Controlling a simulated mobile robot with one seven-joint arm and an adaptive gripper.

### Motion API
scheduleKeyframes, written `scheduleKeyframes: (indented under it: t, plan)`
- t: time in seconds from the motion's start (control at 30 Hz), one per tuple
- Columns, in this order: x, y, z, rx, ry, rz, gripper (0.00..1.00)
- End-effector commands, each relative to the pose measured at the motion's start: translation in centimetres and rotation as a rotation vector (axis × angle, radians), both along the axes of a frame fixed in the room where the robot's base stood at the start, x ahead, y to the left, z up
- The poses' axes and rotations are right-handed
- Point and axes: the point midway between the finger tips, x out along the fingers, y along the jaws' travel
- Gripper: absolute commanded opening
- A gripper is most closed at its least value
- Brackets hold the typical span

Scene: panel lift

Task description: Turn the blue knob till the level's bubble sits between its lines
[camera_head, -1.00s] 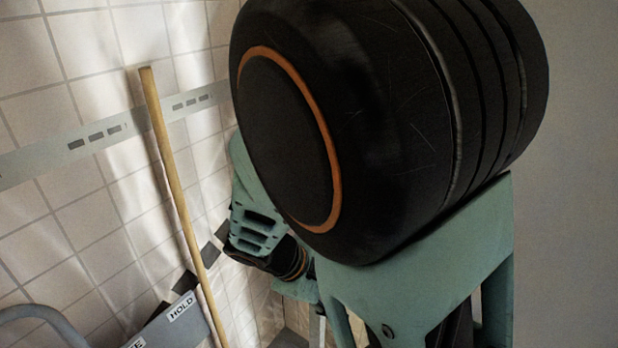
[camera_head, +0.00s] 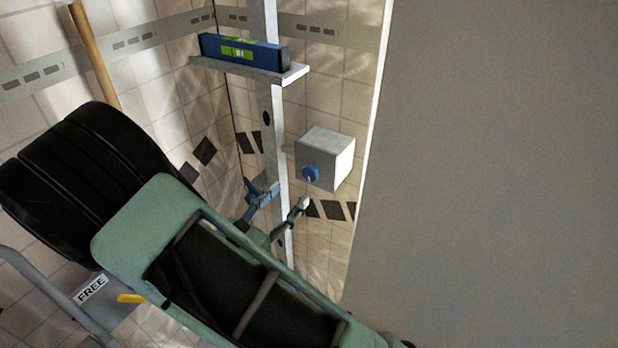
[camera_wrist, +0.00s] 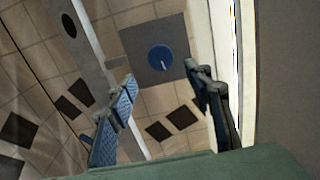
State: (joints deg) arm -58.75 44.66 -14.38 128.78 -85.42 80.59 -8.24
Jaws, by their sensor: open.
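The blue knob (camera_head: 311,173) is on the front of a grey box (camera_head: 333,150) beside a white post. In the wrist view the knob (camera_wrist: 160,58) is round with a pale pointer mark toward its lower right. The blue level (camera_head: 262,54) with green windows lies on a pale shelf at the top of the head view. Its bubble is too small to read. My gripper (camera_head: 283,200) is open and empty, just below and left of the knob in the head view. In the wrist view the knob appears between and beyond the fingertips (camera_wrist: 161,78), not touching them.
The white post (camera_head: 270,130) stands just left of the box. A large plain grey panel (camera_head: 490,150) fills the right side. Tiled walls stand behind.

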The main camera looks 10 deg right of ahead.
Motion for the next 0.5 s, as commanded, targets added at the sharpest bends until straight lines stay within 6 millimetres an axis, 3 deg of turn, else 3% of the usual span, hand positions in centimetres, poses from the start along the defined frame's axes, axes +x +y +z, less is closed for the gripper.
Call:
scheduleKeyframes:
  t: [0.3,0.5]
  plan:
    - [4.2,-4.4,0.0,0.001,-0.001,-0.006,0.47]
    - [5.7,-5.8,0.0,0.002,-0.001,-0.004,0.47]
